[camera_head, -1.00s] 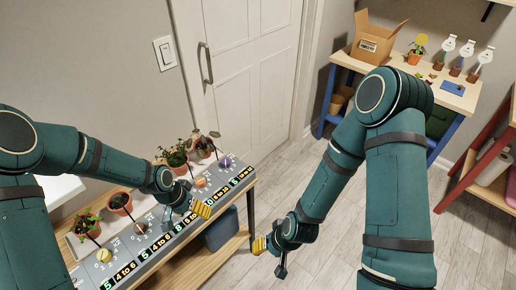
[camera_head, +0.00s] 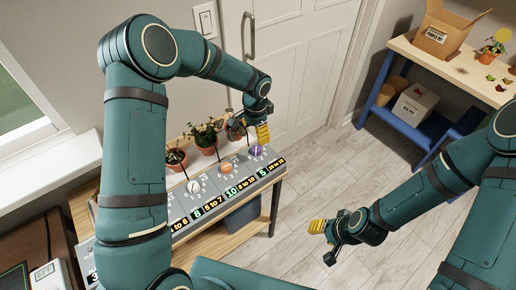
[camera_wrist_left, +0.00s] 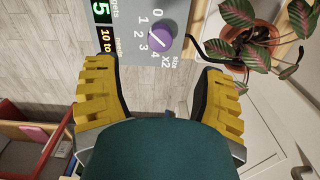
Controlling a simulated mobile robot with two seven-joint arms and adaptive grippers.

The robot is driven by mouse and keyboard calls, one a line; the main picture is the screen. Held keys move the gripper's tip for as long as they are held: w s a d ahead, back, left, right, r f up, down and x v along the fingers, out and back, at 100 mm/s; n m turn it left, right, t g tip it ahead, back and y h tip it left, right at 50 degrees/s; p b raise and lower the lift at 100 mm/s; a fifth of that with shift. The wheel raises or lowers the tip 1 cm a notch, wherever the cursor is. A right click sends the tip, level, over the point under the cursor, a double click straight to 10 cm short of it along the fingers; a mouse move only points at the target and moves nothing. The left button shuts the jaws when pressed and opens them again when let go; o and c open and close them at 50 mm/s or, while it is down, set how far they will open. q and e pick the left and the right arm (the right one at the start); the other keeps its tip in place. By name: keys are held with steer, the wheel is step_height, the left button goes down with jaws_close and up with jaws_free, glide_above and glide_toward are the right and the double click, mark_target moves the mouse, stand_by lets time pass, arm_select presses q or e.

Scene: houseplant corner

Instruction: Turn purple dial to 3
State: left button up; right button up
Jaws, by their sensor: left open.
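The purple dial (camera_head: 257,150) is at the far right end of the grey panel (camera_head: 205,205). In the left wrist view the purple dial (camera_wrist_left: 161,40) is ringed by the numbers 0 to 4, with a white line across its face; which number the line marks is hard to tell. My left gripper (camera_head: 263,133) is just above the dial. In the left wrist view its yellow fingers (camera_wrist_left: 156,72) are wide apart and empty, with the dial ahead between them and not touched. My right gripper (camera_head: 325,240) hangs over the floor, away from the panel; its opening is unclear.
Potted plants stand behind the panel; a leafy one (camera_wrist_left: 255,35) is close right of the dial. An orange dial (camera_head: 227,168) and a white dial (camera_head: 194,187) sit further left. A blue-framed table (camera_head: 410,115) stands at the back right. The floor between is clear.

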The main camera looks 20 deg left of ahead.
mark_target(256, 149)
arm_select(q)
step_height(256, 149, down, 9)
steer(key=shift+w+f+b, duration=0.1)
steer(key=shift+f+b, duration=0.05)
steer(key=shift+b, duration=0.3)
jaws_close()
